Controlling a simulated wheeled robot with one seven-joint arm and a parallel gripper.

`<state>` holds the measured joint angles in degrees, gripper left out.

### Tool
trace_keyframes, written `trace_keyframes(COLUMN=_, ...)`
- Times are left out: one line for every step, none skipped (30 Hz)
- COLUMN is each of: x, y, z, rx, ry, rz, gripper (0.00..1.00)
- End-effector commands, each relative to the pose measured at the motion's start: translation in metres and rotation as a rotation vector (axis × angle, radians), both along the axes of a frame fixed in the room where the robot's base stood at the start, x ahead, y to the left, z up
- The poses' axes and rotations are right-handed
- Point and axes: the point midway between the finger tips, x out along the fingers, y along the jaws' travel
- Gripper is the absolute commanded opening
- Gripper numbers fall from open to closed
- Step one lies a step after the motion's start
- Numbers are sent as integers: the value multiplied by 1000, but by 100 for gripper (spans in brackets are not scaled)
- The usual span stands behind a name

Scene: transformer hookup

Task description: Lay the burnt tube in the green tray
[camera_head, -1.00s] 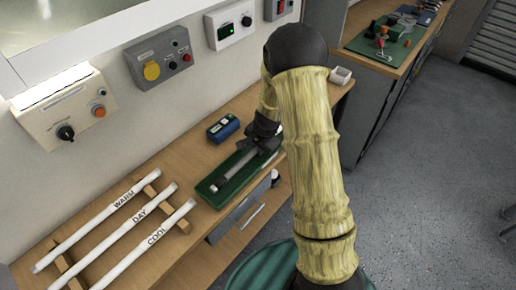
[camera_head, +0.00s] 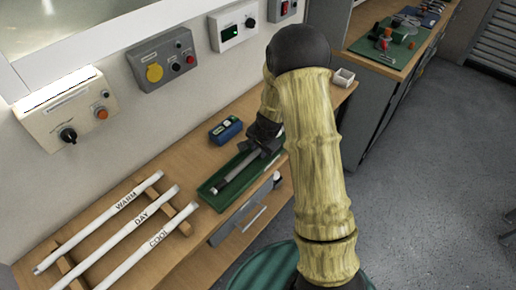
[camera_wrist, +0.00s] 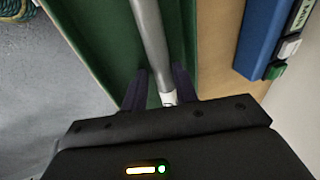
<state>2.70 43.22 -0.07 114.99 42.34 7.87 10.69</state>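The burnt tube (camera_head: 235,171) is a grey rod lying lengthwise along the green tray (camera_head: 217,202) on the bench. Its grey body (camera_wrist: 150,35) and whitish end show in the wrist view, over the tray's green floor (camera_wrist: 95,30). My gripper (camera_wrist: 159,75) is at the tube's far end. Its two dark fingers stand either side of the tube, with a thin gap visible on the left, so it looks slightly open. In the head view my gripper (camera_head: 258,150) is low over the tray's far end, partly hidden by my arm.
Three white tubes marked WARM (camera_head: 100,222), DAY (camera_head: 120,240) and COOL (camera_head: 140,258) lie on a wooden rack at the left. A blue device (camera_head: 225,130) sits behind the tray. Control boxes line the wall. A small white box (camera_head: 343,77) stands farther right.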

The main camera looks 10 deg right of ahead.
Motion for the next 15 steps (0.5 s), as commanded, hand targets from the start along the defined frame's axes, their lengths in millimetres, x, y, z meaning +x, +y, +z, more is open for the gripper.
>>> trace_keyframes(x=-10, y=-4, z=3, rx=0, ry=23, rz=-4, gripper=46)
trace_keyframes(x=-10, y=-4, z=7, rx=1, ry=21, rz=-4, gripper=46)
trace_keyframes(x=-10, y=-5, z=14, rx=1, ry=18, rz=-4, gripper=46)
trace_keyframes(x=-10, y=-5, z=19, rx=1, ry=16, rz=-5, gripper=46)
trace_keyframes(x=-10, y=-5, z=25, rx=0, ry=12, rz=-4, gripper=46)
trace_keyframes(x=-10, y=-5, z=31, rx=0, ry=8, rz=-3, gripper=46)
trace_keyframes(x=-10, y=-4, z=36, rx=1, ry=6, rz=-4, gripper=46)
trace_keyframes(x=-10, y=-4, z=41, rx=1, ry=4, rz=-3, gripper=46)
trace_keyframes(x=-10, y=-4, z=47, rx=1, ry=-1, rz=-1, gripper=46)
trace_keyframes(x=-11, y=-3, z=52, rx=1, ry=-3, rz=0, gripper=46)
trace_keyframes(x=-11, y=-3, z=56, rx=1, ry=-5, rz=1, gripper=46)
trace_keyframes(x=-11, y=-2, z=61, rx=2, ry=-7, rz=3, gripper=46)
trace_keyframes(x=-11, y=-2, z=64, rx=1, ry=-9, rz=4, gripper=46)
trace_keyframes(x=-12, y=-1, z=67, rx=1, ry=-9, rz=5, gripper=46)
trace_keyframes(x=-12, y=-1, z=70, rx=1, ry=-11, rz=7, gripper=46)
